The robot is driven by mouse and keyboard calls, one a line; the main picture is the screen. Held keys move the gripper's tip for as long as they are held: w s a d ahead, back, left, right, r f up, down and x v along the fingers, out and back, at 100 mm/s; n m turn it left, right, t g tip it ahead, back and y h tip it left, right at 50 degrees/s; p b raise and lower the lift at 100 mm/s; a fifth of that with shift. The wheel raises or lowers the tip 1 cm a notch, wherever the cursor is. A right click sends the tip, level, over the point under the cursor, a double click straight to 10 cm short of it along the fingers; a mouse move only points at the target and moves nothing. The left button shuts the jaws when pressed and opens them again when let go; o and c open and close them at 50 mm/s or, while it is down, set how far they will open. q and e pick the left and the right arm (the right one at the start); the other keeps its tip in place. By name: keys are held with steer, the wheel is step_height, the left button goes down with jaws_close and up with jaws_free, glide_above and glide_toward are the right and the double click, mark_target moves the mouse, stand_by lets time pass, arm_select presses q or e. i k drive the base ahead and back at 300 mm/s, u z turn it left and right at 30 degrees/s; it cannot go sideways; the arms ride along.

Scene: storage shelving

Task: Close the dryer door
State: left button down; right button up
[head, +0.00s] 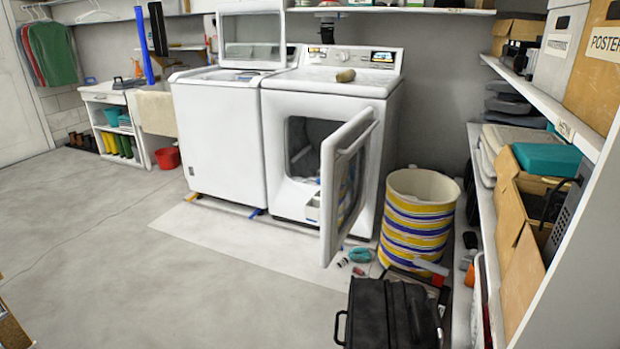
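The white dryer (385,120) stands against the back wall, to the right of the white washer (222,135). Its door (328,200) is hinged on the right and stands wide open, swung out toward me. The dark dryer opening (303,140) shows to the left of the door, with some light-coloured things inside, partly hidden by the door. Neither of my grippers is in view.
A striped basket (418,215) stands right of the door, and a black case (388,315) lies in front of it. Small items (358,256) lie on the floor near the door. Shelving (545,95) lines the right side. The floor (170,275) at front left is clear.

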mark_target(339, 203)
steer(key=u, duration=1)
steer(key=i, duration=1.4)
steer(key=z, duration=2.55)
